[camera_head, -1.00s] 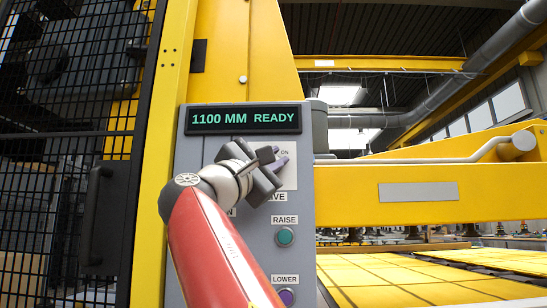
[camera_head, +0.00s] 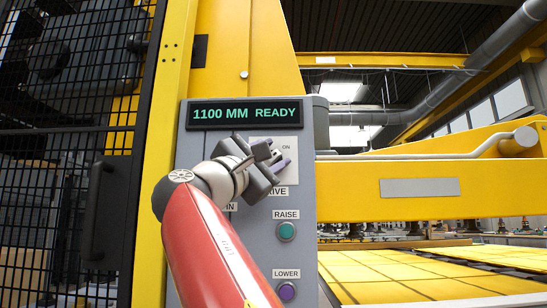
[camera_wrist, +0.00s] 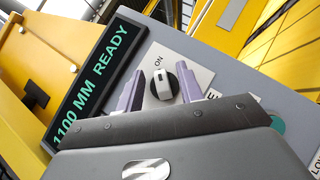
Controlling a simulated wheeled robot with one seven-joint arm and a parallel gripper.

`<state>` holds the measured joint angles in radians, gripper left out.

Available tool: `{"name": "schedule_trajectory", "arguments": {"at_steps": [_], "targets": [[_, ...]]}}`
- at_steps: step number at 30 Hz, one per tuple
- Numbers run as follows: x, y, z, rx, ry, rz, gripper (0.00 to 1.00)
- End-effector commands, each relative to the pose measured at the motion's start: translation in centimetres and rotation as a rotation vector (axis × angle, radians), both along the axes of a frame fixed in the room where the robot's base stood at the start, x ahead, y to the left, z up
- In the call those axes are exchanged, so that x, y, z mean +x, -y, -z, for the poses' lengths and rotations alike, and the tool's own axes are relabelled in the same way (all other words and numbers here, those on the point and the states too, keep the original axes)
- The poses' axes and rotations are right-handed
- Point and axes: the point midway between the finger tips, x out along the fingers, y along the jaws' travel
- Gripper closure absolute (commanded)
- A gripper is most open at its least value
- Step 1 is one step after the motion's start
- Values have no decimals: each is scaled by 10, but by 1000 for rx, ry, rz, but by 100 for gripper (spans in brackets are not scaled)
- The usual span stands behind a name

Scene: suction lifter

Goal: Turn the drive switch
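The drive switch (camera_wrist: 162,84) is a round black knob with a pale raised handle, on a white plate marked ON, seen in the wrist view. My gripper (camera_wrist: 159,90) is open, its two purple-grey fingers on either side of the knob in that view, with gaps showing between them and the handle. I cannot tell how far the fingertips are from the panel. In the head view my gripper (camera_head: 272,158) is in front of the white switch plate (camera_head: 288,142) and hides the knob and part of the DRIVE label.
The grey panel has a display (camera_head: 245,114) reading 1100 MM READY, a green RAISE button (camera_head: 286,231) and a purple LOWER button (camera_head: 287,292). A black mesh fence (camera_head: 60,120) stands left. A yellow beam (camera_head: 420,190) runs right, above yellow sheets (camera_head: 400,277).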

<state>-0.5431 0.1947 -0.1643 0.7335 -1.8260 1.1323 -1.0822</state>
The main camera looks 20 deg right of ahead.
Motion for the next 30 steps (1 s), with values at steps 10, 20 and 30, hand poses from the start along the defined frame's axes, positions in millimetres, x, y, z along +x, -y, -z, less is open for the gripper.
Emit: {"name": "schedule_trajectory", "arguments": {"at_steps": [10, 20, 30], "targets": [[-28, -42, 30, 0, -1, -6, 63], [-34, -49, 32, 1, -1, -3, 63], [-34, -49, 32, 1, -1, -3, 63]]}}
